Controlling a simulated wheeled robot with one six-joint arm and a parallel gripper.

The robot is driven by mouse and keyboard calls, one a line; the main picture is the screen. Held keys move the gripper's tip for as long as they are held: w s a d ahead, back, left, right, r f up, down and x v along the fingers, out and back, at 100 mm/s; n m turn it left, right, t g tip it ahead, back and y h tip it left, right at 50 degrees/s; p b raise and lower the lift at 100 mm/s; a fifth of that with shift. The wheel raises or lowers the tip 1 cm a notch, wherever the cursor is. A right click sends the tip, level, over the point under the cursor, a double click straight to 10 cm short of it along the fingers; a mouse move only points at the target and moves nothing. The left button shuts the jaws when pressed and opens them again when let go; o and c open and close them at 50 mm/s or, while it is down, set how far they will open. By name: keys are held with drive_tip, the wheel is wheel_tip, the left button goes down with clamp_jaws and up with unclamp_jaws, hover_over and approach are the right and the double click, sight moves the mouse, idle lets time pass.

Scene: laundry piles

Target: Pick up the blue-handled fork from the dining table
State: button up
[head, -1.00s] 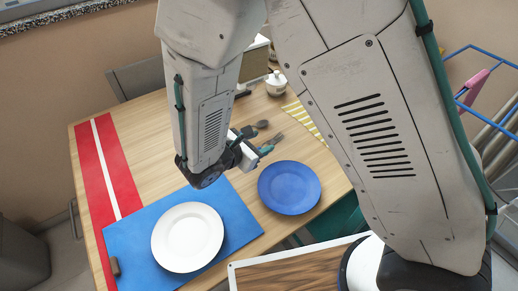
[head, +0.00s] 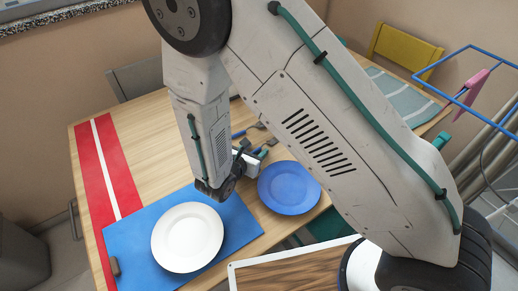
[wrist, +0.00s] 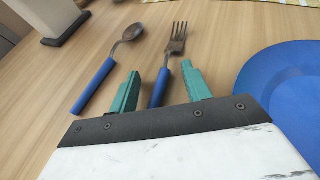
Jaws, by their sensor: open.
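The fork (wrist: 177,45) lies flat on the wooden dining table (wrist: 215,20), its grey tines pointing away and its blue handle (wrist: 160,85) toward me. My gripper (wrist: 160,68) is open and empty. Its two teal fingers appear on either side of the blue handle in the wrist view. I cannot tell how high they are above the table. The handle's near end is hidden behind the gripper body. In the head view the gripper (head: 258,154) is just above the blue plate's left edge, and the fork is mostly hidden there.
A blue-handled spoon (wrist: 93,85) lies left of the fork, outside the left finger. The blue plate (wrist: 285,90) is close on the right. A white plate (head: 187,238) sits on a blue placemat (head: 241,222). A red runner (head: 88,180) is at the far left.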

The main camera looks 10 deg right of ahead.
drive_tip(key=shift+w, duration=0.1)
drive_tip(key=shift+c, duration=0.3)
clamp_jaws()
drive_tip(key=shift+r, duration=0.1)
